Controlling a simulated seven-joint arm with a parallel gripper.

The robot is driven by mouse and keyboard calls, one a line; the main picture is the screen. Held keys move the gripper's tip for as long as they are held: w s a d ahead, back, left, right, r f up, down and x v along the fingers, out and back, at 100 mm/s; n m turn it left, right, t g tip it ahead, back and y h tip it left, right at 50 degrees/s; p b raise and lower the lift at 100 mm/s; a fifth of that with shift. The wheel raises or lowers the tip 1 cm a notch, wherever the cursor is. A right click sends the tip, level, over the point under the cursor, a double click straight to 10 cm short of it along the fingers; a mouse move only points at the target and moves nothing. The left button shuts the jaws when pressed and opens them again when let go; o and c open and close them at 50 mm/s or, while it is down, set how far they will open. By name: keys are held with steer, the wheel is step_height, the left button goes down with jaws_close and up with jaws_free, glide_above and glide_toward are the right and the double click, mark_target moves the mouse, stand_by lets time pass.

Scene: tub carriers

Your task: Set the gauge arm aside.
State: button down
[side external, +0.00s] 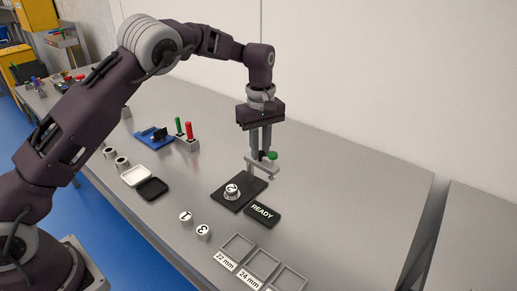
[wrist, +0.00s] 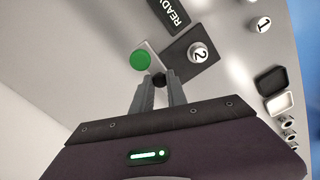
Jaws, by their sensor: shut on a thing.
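The gauge arm (side external: 257,165) is a light grey bar with a green disc on top and a black knob. In the side view my gripper (side external: 261,153) is shut on the knob, with the bar above the table, behind the dark square pad (side external: 247,198). In the wrist view my gripper (wrist: 159,80) has its fingertips on the black knob, with the green disc (wrist: 140,61) beside it. A round white-topped part marked 2 (side external: 231,190) stands on the pad. The lower end of the gauge arm appears clear of that part.
The READY sign (side external: 262,215) lies beside the pad. Parts marked 1 (side external: 186,217) and 3 (side external: 203,232) stand in front. Labelled square trays (side external: 237,248) are at the near right. White and black trays (side external: 136,176), a blue fixture (side external: 153,138) and red and green pegs stand left. The right rear table is bare.

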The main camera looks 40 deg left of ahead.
mark_target(261, 151)
steer(key=shift+w+n, duration=0.15)
steer(key=shift+n, duration=0.15)
stand_by(0.4)
steer(key=c, duration=1.3)
jaws_free()
step_height(261, 151, up, 7)
steer(key=shift+r, duration=0.1)
steer(key=s+a+r+m+t+h, duration=0.15)
steer(key=s+r+m, duration=0.35)
steer(key=s+r, duration=0.85)
steer(key=s+f+m+t, duration=0.1)
steer(key=s+m, duration=0.2)
steer(key=s, duration=0.4)
steer(key=s+f+m+t+y, duration=0.1)
steer(key=s+f+m, duration=0.1)
steer(key=s, duration=0.6)
steer(key=s+f+m+t, duration=0.2)
steer(key=s+m, duration=0.1)
steer(key=s, duration=0.5)
steer(key=shift+s+d+f+m+y, duration=0.15)
steer(key=shift+s+m+y, duration=0.1)
steer(key=shift+m, duration=0.05)
